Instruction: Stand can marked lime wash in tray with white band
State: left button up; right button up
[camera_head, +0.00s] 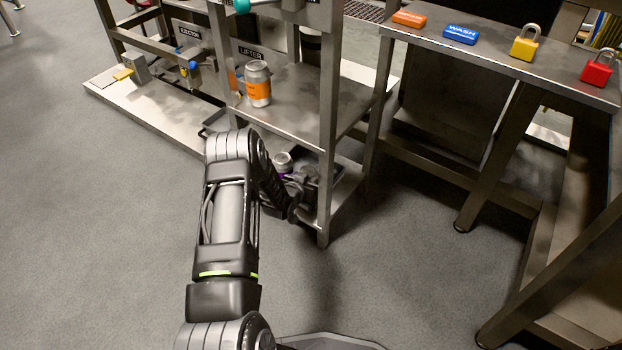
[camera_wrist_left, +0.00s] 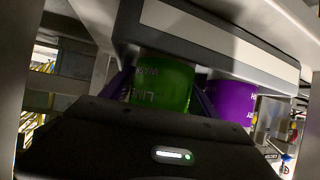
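In the left wrist view, which looks inverted, a green can (camera_wrist_left: 162,84) with partly legible white lettering, apparently lime wash, sits between the fingers of my left gripper (camera_wrist_left: 160,95). The fingers appear to touch its sides. A wall with a pale white band (camera_wrist_left: 225,42) crosses in front of the can's end, seemingly the tray. A purple can (camera_wrist_left: 232,100) is beside the green one, behind the same wall. In the head view my left gripper (camera_head: 298,184) reaches into the lower shelf, where the purple can's top (camera_head: 283,161) shows; the green can is hidden. My right gripper is not in view.
An orange-banded can (camera_head: 258,84) stands on the shelf above. A shelf post (camera_head: 326,130) stands close right of my left gripper. The right bench (camera_head: 480,50) carries coloured blocks and two padlocks. The floor in front is clear.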

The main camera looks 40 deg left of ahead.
pick_arm(q)
jog(key=shift+o, duration=0.9)
jog(key=shift+r, duration=0.1)
jog(key=shift+s+r, duration=0.15)
jog(key=shift+r, duration=0.1)
jog(key=p+v, duration=0.6)
jog(key=v, duration=0.5)
jog(key=shift+s, duration=0.3)
